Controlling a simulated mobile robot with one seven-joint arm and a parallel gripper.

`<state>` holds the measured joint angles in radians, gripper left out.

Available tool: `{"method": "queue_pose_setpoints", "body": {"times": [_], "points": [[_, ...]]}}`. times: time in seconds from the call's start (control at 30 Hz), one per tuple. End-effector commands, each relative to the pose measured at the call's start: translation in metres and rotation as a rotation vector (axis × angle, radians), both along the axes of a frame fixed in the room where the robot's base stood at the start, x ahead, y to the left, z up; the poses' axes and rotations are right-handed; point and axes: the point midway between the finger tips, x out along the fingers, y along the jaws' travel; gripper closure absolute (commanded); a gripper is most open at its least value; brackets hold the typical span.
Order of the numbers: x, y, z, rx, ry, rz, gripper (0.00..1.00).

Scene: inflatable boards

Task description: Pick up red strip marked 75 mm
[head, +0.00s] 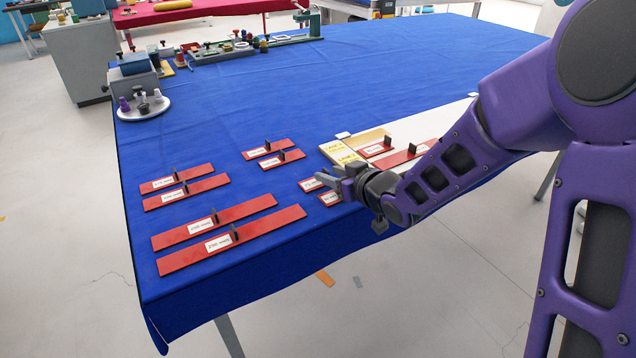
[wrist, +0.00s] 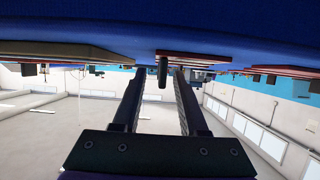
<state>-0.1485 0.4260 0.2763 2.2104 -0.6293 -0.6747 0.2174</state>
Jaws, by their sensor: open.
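My gripper (head: 328,174) is open and low over the blue table near its front edge, beside two short red strips. One short red strip (head: 310,185) lies just left of the fingers; another short red strip (head: 330,199) lies just in front, partly hidden by my gripper. Their white labels are too small to read, so I cannot tell which is marked 75 mm. In the wrist view the picture is upside down: a black upright tab (wrist: 163,72) on a red strip (wrist: 195,58) shows between my open fingertips. I cannot tell whether the tab is between the fingers or beyond them.
Several longer red strips with black tabs, such as a long front one (head: 190,257), lie to the left. A pale tray (head: 440,128) with more red strips and a yellow labelled board (head: 342,153) is close to my arm. The back middle of the blue table (head: 410,60) is clear.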

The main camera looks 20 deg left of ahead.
Motion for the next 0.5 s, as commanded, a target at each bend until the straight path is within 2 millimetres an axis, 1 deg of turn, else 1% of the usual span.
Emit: {"method": "queue_pose_setpoints", "body": {"times": [0.03,0.13,0.37,0.4,0.47,0.5], "points": [[0.0045,0.0055,-0.0045,0.000,0.000,0.001,0.57],[0.0101,0.0115,-0.0067,0.001,-0.001,0.000,0.57],[0.0116,0.0126,-0.0072,0.000,0.000,-0.001,0.57],[0.0116,0.0126,-0.0071,0.000,0.000,-0.001,0.59],[0.0116,0.0126,-0.0071,0.000,0.000,-0.001,0.70],[0.0115,0.0125,-0.0071,0.000,0.000,-0.001,0.77]]}}
